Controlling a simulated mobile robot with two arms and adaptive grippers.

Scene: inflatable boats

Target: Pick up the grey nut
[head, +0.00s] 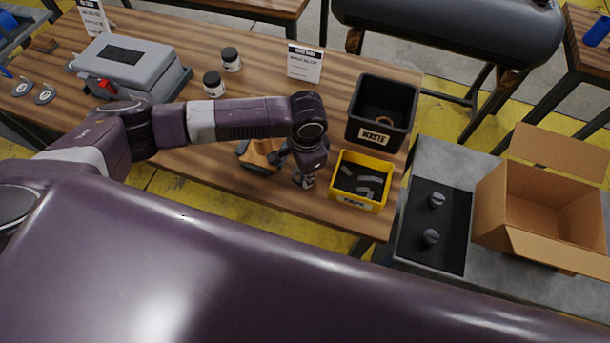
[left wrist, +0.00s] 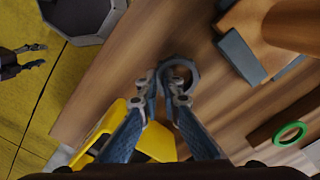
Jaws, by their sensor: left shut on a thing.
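The grey nut (left wrist: 192,68) shows as a grey ring at my left gripper's fingertips in the left wrist view, over the wooden tabletop. My left gripper (left wrist: 165,88) is shut on it; the fingers cover part of the ring. In the head view my left gripper (head: 304,181) points down near the table's front edge, just left of the yellow bin; the nut cannot be made out there. My right gripper (left wrist: 40,55) shows at the left edge of the left wrist view, above the yellow floor, its fingers apart and nothing between them.
The yellow bin (head: 345,201) holds grey pieces. Behind it stands the black waste bin (head: 361,131). An orange-brown tool with grey parts (head: 259,153) lies left of the gripper. A green ring (left wrist: 290,133) lies near. A cardboard box (head: 490,208) stands at right.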

